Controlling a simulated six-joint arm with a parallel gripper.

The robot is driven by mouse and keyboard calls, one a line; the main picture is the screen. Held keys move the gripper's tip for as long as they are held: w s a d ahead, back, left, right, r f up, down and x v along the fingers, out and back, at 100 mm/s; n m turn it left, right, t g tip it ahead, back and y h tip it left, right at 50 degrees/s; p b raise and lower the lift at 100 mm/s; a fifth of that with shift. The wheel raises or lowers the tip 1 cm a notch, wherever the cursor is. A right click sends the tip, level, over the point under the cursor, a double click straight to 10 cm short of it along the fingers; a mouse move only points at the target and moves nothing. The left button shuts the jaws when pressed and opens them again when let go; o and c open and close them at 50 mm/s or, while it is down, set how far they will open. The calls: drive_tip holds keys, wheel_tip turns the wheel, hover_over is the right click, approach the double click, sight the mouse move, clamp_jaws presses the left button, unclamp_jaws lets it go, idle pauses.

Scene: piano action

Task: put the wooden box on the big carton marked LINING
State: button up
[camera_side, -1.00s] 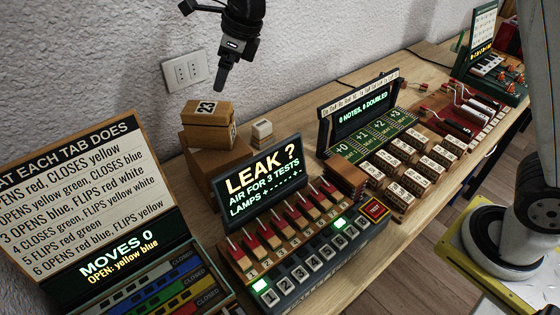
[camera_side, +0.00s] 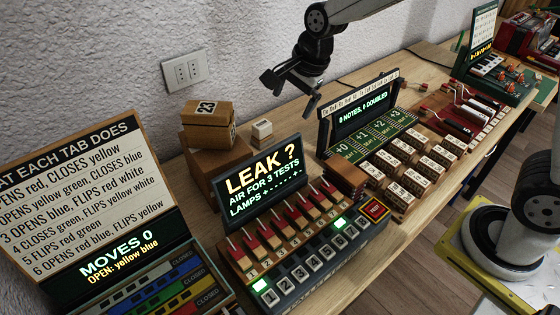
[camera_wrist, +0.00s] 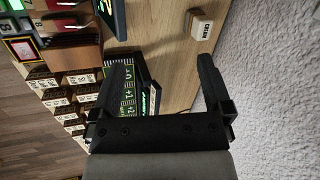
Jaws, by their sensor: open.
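My gripper (camera_side: 290,92) is open and empty, held above the bench near the wall. Its two spread fingers also show in the wrist view (camera_wrist: 168,65). A plain brown wooden box (camera_side: 345,175) sits at the right end of the LEAK panel; it seems to show in the wrist view too (camera_wrist: 75,52). A large brown carton (camera_side: 202,168) stands behind the LEAK panel, partly hidden by it. No LINING marking is readable on it. A smaller box marked 23 (camera_side: 206,137) rests on it. My gripper touches none of these.
A small pale labelled block (camera_side: 262,130) stands on the bench near the wall. The LEAK panel (camera_side: 262,178) and the green notes panel (camera_side: 362,110) stand upright as obstacles. Bare bench lies between the pale block and the notes panel.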

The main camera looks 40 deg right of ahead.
drive_tip(key=s+d+f+n, duration=0.2)
drive_tip(key=s+n, duration=0.3)
drive_tip(key=s+d+f+n+h, duration=0.1)
drive_tip(key=s+d+f+n, duration=0.1)
drive_tip(key=s+d+n, duration=0.1)
drive_tip(key=s+d+f+n, duration=0.3)
drive_tip(key=s+n, duration=0.3)
drive_tip(key=s, duration=0.1)
drive_tip(key=shift+d+f+n+g, duration=0.1)
drive_tip(key=shift+d+n+g, duration=0.05)
drive_tip(key=shift+n+g, duration=0.15)
drive_tip(key=shift+s+d+f+n, duration=0.15)
drive_tip(key=shift+s+f+n, duration=0.05)
drive_tip(key=shift+s+n, duration=0.2)
